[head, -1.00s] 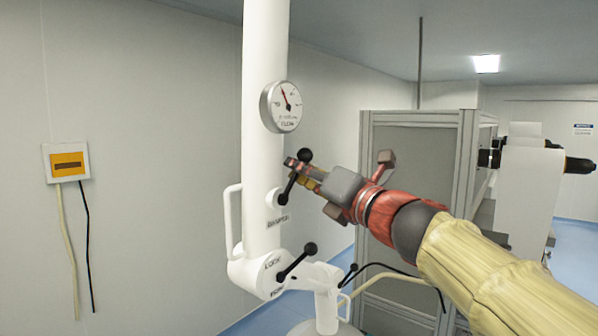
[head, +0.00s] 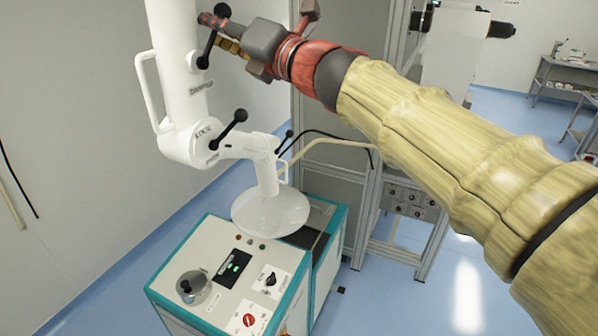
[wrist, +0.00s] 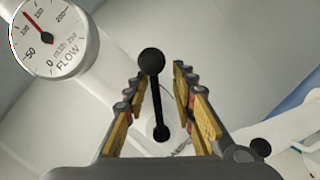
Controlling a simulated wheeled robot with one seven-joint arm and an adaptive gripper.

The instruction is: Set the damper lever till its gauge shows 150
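The damper lever is a black rod with a ball knob on the white column, above the "DAMPER" label; it shows in the head view (head: 209,40) and the wrist view (wrist: 157,100). My gripper (wrist: 160,80) is open, with its fingers on either side of the lever and gaps visible on both sides. In the head view my gripper (head: 215,28) partly overlaps the lever. The flow gauge (wrist: 60,50) is at the upper left of the wrist view, cut off by the edge. Its red needle points up and left, between the 50 and 200 marks.
A second black lever (head: 229,129) sits lower on the white column (head: 183,80), by the "LOCK" label. A white side handle (head: 150,95) stands at the column's left. A teal-edged control cabinet (head: 205,245) is below. Open blue floor lies at right.

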